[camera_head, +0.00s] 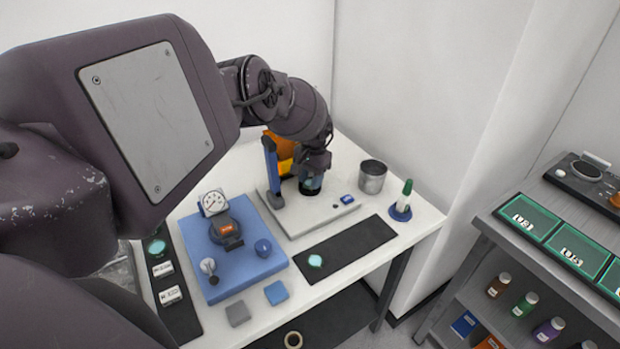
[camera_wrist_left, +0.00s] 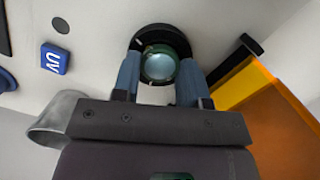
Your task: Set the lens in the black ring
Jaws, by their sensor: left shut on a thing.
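The lens (camera_wrist_left: 159,66) is a pale blue-green disc with a dark green rim, held between the two blue fingers of my left gripper (camera_wrist_left: 160,78). The black ring (camera_wrist_left: 165,29) shows behind and around it on the white base plate. The lens overlaps the ring in the left wrist view; I cannot tell whether it is seated or just above. In the head view my left gripper (camera_head: 311,178) points down over the white base plate (camera_head: 325,213), with the lens and ring mostly hidden under it. My right gripper is not in view.
A blue post (camera_head: 271,170) and an orange part (camera_head: 281,146) stand close left of my gripper. A metal cup (camera_head: 372,177) stands right. A blue UV block (camera_head: 347,199) lies on the plate. A black mat (camera_head: 345,249) with a pale green disc (camera_head: 315,261) lies in front, beside a blue fixture (camera_head: 255,268).

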